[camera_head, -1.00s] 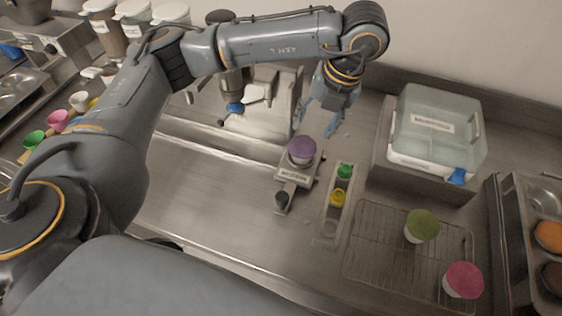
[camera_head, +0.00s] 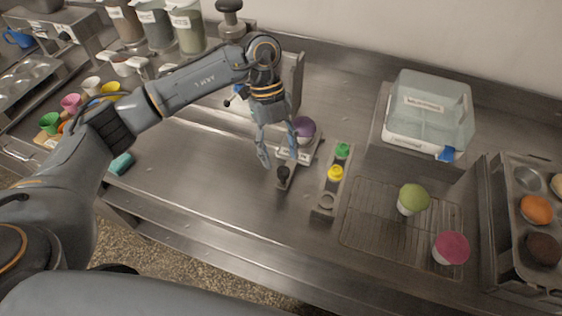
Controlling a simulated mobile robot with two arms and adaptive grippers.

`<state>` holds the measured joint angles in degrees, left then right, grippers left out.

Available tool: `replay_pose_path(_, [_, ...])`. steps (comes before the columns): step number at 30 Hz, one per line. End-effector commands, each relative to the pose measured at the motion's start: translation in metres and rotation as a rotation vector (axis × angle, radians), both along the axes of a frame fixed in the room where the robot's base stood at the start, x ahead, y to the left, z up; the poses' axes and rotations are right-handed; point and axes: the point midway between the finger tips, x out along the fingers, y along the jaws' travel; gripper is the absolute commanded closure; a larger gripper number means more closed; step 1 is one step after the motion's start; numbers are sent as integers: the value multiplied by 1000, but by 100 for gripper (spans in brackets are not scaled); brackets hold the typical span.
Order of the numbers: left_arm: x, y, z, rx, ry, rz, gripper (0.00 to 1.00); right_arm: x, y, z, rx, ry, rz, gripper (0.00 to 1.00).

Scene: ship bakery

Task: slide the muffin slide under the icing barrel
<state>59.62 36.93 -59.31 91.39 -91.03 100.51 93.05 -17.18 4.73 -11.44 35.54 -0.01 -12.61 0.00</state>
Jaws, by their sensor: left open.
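The muffin slide (camera_head: 293,155) is a small metal carriage on the counter carrying a purple-topped muffin (camera_head: 304,130). A dark knob (camera_head: 283,173) stands at its near end. My left gripper (camera_head: 279,160) is open, pointing down, with its fingertips close to the knob and the near part of the slide; I cannot tell whether they touch it. The icing barrel (camera_head: 231,26) stands behind and left of the slide, mostly hidden by my left arm; a blue tip (camera_head: 240,90) shows below the arm. My right gripper is not in view.
Right of the slide is a holder with a green button (camera_head: 342,151) and a yellow button (camera_head: 335,173). Farther right are a wire rack (camera_head: 375,225) with two muffins, a clear lidded box (camera_head: 430,110) and a muffin tray (camera_head: 505,215). The counter's front left is mostly clear.

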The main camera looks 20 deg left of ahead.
Motion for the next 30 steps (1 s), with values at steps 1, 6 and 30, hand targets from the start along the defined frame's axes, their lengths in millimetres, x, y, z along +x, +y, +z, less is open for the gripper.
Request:
replay_pose_path(1, [-4, -2, -7, 0, 3, -2, 48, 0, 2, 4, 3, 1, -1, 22])
replay_pose_path(6, [-9, -8, -27, 1, 1, 0, 48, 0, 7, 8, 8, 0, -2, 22])
replay_pose_path(30, [-11, -10, -36, 0, -2, -1, 100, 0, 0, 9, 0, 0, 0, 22])
